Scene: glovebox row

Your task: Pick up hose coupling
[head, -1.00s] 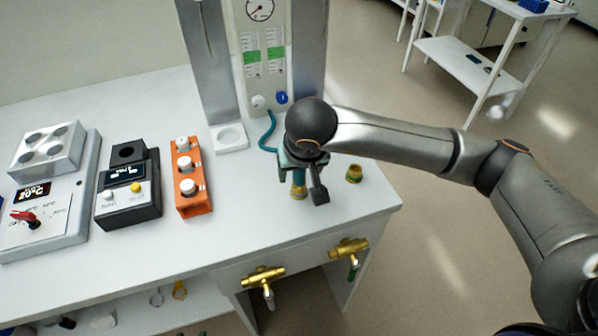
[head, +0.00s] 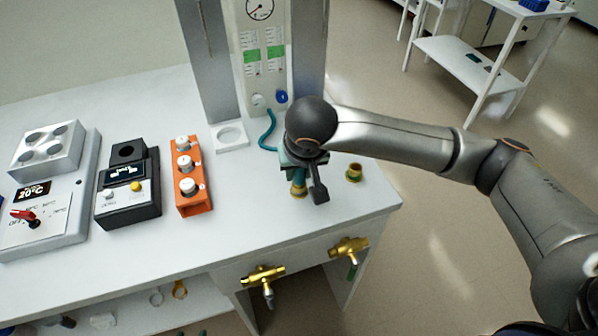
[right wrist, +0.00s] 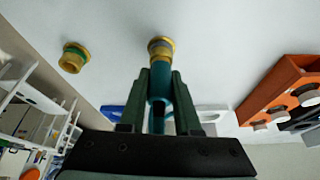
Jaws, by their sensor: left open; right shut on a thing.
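My right gripper (head: 308,190) points down at the bench top near its right end. It is shut on the hose coupling, a teal piece (right wrist: 159,85) held between the two fingers in the right wrist view. The gripper and wrist hide the upper part in the head view. My left gripper is in neither view.
A brass fitting with a green ring (head: 354,173) stands to the right. The teal hose (head: 268,132) runs to the gauge panel (head: 265,85) behind. An orange rack (head: 190,178) stands left, with instruments beyond. Brass valves (head: 262,279) stick out from the bench front.

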